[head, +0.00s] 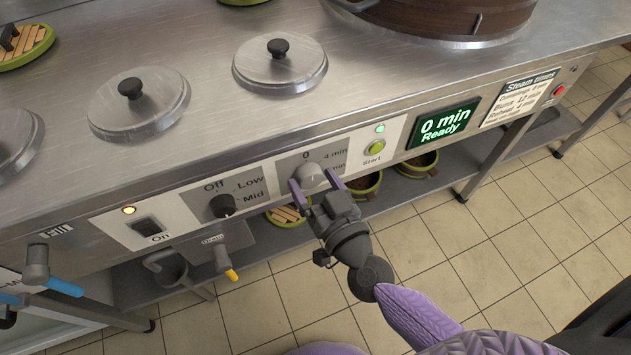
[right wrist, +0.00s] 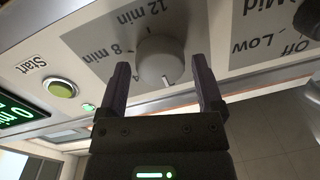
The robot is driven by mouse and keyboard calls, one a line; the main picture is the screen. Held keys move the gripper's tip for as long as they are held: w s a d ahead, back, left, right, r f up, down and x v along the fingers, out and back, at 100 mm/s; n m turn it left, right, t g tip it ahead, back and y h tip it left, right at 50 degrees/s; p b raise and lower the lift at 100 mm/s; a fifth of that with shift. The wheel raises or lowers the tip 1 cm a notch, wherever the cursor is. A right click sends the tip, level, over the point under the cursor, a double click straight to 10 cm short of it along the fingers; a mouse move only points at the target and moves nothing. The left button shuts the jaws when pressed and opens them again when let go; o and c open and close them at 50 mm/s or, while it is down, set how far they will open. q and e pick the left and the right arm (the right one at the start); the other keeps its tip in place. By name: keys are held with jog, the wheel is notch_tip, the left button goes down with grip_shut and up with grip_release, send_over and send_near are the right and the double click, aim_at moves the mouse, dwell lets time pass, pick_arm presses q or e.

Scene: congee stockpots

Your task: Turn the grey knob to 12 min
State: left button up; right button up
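The grey knob (head: 311,176) sits on a grey dial plate marked 0, 4 min and further times. In the right wrist view, where the panel appears upside down, the knob (right wrist: 160,56) has a white pointer line on the side away from the 12 min mark, consistent with 0. My right gripper (head: 315,181) is open, one finger on each side of the knob. In the right wrist view, gaps show between the knob and both fingers (right wrist: 161,75); I see no clear contact. The display (head: 443,124) reads "0 min Ready". My left gripper is not in view.
The green Start button (head: 377,147) is right of the dial; the black Off/Low/Mid knob (head: 222,205) is left of it. A steam times card (head: 521,98) lists Buns 12 min. Lidded pots (head: 280,64) are set in the counter. A yellow-handled drain tap (head: 231,274) hangs below.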

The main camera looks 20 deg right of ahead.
jog(key=c, duration=1)
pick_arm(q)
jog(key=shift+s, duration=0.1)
